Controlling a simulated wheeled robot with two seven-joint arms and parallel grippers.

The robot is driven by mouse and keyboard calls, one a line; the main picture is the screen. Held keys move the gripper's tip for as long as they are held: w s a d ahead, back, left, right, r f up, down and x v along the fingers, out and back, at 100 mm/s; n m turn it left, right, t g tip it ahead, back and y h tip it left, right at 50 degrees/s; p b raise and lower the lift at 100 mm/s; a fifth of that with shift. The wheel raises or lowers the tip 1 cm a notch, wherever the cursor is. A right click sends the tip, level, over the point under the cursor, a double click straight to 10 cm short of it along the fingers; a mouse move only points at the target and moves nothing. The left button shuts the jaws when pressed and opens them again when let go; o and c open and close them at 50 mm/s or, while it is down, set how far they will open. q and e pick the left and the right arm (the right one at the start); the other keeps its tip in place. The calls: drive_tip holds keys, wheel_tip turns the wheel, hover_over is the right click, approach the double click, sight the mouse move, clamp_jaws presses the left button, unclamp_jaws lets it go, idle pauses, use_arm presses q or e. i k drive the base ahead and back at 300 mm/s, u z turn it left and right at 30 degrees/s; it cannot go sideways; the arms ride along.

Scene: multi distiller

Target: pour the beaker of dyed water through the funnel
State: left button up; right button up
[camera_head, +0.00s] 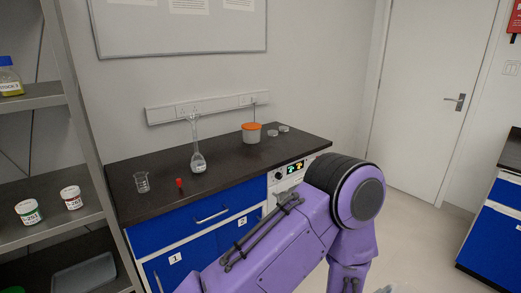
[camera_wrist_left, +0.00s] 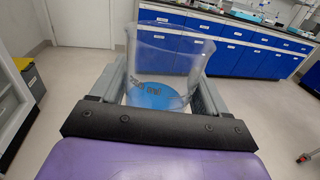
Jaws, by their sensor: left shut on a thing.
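In the left wrist view my left gripper (camera_wrist_left: 158,84) is shut on a clear glass beaker (camera_wrist_left: 168,55), with one finger on each side of it. Blue dyed water (camera_wrist_left: 155,97) shows low in the beaker. In the head view a long-necked glass flask (camera_head: 198,162) stands upright on the dark counter. A small clear flared piece, which looks like the funnel (camera_head: 194,116), is at the top of its neck. The held beaker and my left gripper are not seen in the head view. My right gripper is in neither view.
The counter (camera_head: 228,176) also bears a small empty-looking beaker (camera_head: 142,182), a small red item (camera_head: 179,183), an orange-topped container (camera_head: 251,132) and two small clear dishes (camera_head: 278,131). A shelf rack (camera_head: 95,170) stands at left. My purple arm covers the counter's lower right front.

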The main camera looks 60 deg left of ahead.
sight(192, 118)
drive_tip(key=u, duration=0.45)
drive_tip(key=i, duration=1.1)
drive_tip(key=u, duration=1.6)
drive_tip(key=i, duration=0.7)
drive_tip(key=u, duration=0.75)
